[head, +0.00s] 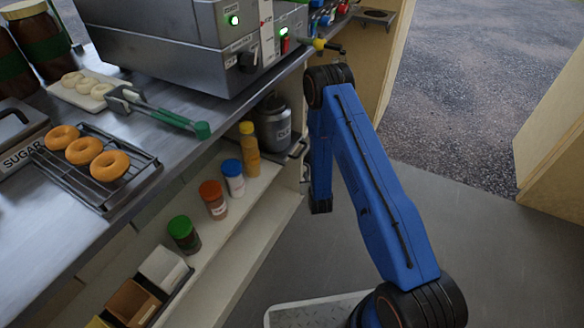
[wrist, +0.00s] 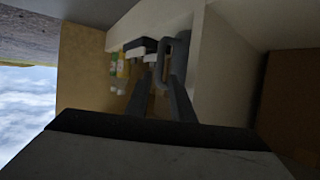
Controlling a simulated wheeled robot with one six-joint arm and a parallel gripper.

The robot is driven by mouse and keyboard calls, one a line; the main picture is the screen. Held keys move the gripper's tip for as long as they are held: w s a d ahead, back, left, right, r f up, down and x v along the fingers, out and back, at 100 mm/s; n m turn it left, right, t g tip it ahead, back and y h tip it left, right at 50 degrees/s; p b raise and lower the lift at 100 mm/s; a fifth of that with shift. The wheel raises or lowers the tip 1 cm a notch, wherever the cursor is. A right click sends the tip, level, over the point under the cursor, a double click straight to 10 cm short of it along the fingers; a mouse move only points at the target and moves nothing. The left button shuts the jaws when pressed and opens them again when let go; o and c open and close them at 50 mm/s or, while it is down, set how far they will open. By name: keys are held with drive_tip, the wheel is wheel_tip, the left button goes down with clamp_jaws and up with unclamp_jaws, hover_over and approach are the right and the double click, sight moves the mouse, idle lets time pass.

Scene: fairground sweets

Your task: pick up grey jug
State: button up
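The grey jug (head: 272,124) stands on the lower shelf under the counter in the head view, near the shelf's far end, with a partly readable label on its side. My gripper (head: 297,150) is dark and small at the right side of the jug, partly hidden by my blue arm. In the wrist view, the two dark fingers of my gripper (wrist: 160,88) stand apart. A dark grey loop, perhaps the jug's handle, shows near their tips. I cannot tell whether the fingers touch it.
Bottles with yellow (head: 249,150), blue (head: 233,177), red-brown (head: 213,199) and green (head: 184,234) caps stand along the lower shelf (head: 236,218). The counter above carries a rack (head: 112,197) of doughnuts and a metal machine (head: 185,45). The floor right of my arm is clear.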

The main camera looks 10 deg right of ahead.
drive_tip(key=shift+x, duration=3.75)
drive_tip(key=shift+f, duration=0.1)
drive_tip(key=shift+s, duration=0.1)
clamp_jaws()
